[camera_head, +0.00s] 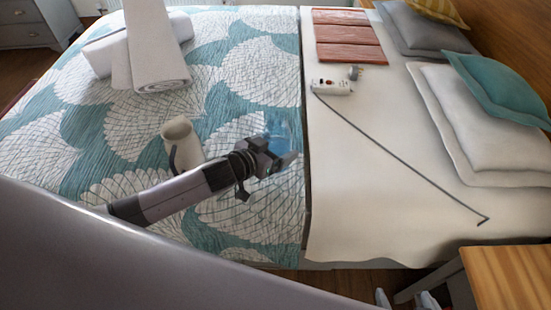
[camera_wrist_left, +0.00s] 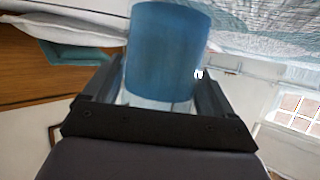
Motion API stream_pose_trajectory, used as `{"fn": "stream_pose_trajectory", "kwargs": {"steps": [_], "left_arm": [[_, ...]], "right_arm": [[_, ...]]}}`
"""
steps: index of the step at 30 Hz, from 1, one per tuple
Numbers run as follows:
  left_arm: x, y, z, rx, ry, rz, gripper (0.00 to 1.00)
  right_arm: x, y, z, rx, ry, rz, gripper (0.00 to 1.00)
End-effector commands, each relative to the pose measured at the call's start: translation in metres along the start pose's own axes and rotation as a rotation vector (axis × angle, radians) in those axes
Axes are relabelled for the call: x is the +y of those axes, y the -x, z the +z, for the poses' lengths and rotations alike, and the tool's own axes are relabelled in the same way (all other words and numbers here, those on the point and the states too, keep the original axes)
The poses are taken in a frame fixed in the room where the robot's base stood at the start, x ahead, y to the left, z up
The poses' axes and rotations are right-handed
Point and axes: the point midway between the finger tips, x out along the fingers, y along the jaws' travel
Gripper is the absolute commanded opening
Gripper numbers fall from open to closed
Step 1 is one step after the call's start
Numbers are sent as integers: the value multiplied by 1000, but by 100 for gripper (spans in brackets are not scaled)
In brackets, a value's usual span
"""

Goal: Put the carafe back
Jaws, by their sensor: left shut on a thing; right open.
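The blue glassy vessel, which I take as the carafe (camera_head: 281,127), is between the fingers of my left gripper (camera_head: 284,157). The left wrist view shows it large as a blue cylinder (camera_wrist_left: 167,50) with a clear part toward the palm; my left gripper (camera_wrist_left: 165,95) is shut on it. In the head view it is over the patterned bedspread, partly hidden by the gripper; I cannot tell its height above the bed.
A cream jug (camera_head: 181,142) stands on the bedspread (camera_head: 240,60) behind my left forearm. Rolled white towels (camera_head: 150,50), a white plug strip (camera_head: 331,87) with a dark cord and a red-brown slatted board (camera_head: 347,38) lie on the bed. Pillows (camera_head: 485,115) line the right side.

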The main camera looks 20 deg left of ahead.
Motion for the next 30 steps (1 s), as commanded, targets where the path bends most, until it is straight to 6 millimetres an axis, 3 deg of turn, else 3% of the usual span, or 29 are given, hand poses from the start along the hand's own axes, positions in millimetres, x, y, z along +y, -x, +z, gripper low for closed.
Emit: {"fn": "stream_pose_trajectory", "kwargs": {"steps": [8,21,22,23,30], "left_arm": [[0,-14,33,3,2,1,22],[0,-17,39,3,1,1,22],[0,-16,40,-2,1,0,95],[0,-16,40,-2,1,0,100],[0,-16,39,-2,1,0,100]], "right_arm": [[0,-6,8,0,0,0,95],[0,-8,11,0,0,0,95],[0,-8,10,0,0,0,95],[0,-7,10,0,0,0,95],[0,-7,9,0,0,0,95]]}}
